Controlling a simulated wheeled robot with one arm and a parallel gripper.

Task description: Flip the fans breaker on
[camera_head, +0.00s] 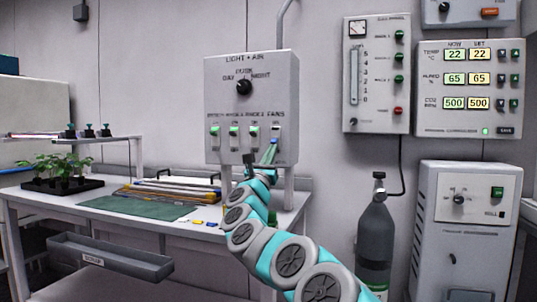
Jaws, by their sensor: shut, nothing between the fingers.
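The light and air panel (222,88) is a grey box on the wall above the bench. It has a dial (244,87) and a row of breakers. The fans breaker (276,131) is at the right end of the row, under the label FANS. Its face looks pale, without the green that the other breakers (234,131) show; its lever position is too small to tell. My gripper (273,145) is shut and empty, just below the fans breaker and in front of the panel's lower right. Whether it touches the breaker I cannot tell.
Right of the panel are a flow meter box (375,75), a climate controller (468,88), a gas cylinder (374,240) and a white cabinet (466,235).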

